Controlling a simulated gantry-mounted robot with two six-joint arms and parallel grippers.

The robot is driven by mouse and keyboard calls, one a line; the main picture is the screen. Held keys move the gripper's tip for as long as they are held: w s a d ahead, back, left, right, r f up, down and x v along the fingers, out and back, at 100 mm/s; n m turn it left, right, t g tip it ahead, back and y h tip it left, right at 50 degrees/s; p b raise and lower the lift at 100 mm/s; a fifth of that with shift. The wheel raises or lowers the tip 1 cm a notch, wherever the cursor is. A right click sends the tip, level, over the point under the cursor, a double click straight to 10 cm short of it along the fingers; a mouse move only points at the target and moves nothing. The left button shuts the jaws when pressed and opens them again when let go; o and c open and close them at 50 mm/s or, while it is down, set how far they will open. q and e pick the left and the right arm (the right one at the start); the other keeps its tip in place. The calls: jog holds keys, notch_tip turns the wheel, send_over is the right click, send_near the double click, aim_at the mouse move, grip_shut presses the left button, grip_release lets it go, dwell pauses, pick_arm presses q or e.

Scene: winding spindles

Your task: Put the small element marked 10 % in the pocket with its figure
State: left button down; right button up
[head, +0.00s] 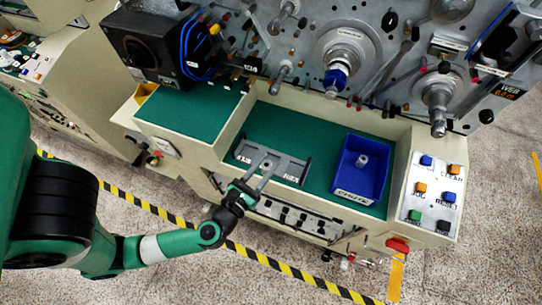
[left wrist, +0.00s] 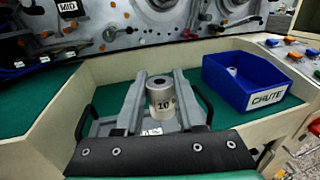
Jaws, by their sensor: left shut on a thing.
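The small element marked 10 (left wrist: 161,102) is a light grey cylinder with a dark hole in its top. It stands upright between the fingers of my left gripper (left wrist: 160,92), which is shut on it. In the head view my left gripper (head: 264,168) reaches over the grey pocket tray (head: 300,161) from the front. The tray has white figure labels at its left and right ends, too small to read surely. The gripper covers the tray's middle, and I cannot tell whether the element's base touches the tray. My right gripper is not in view.
A blue bin labelled CHUTE (head: 376,188) stands right of the tray with a small grey cylinder inside. A button panel (head: 431,197) is further right. The machine face with spindles (head: 337,80) rises behind. Green bench top (head: 190,120) is clear to the left.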

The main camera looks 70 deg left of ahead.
pick_arm(q)
jog(key=w+a+f+b, duration=0.1)
jog(key=a+f, duration=0.1)
jog(key=w+a+f+b, duration=0.1)
jog(key=a+f+b, duration=0.1)
jog(key=w+a+f+b, duration=0.1)
jog(key=a+f, duration=0.1)
jog(key=a, duration=0.1)
jog(key=shift+w+f, duration=0.3)
jog(key=shift+w, duration=0.05)
jog(key=shift+w+a+f, duration=0.15)
jog(key=shift+w+a, duration=0.05)
jog(key=shift+w+a+f+b, duration=0.1)
jog(key=shift+a+f+b, duration=0.1)
jog(key=shift+f+b, duration=0.95)
jog(key=shift+w+a+f+b, duration=0.1)
jog(key=shift+a+f+b, duration=0.05)
jog(key=shift+f+b, duration=0.95)
jog(key=c, duration=0.5)
grip_release()
jog(key=shift+r, duration=0.1)
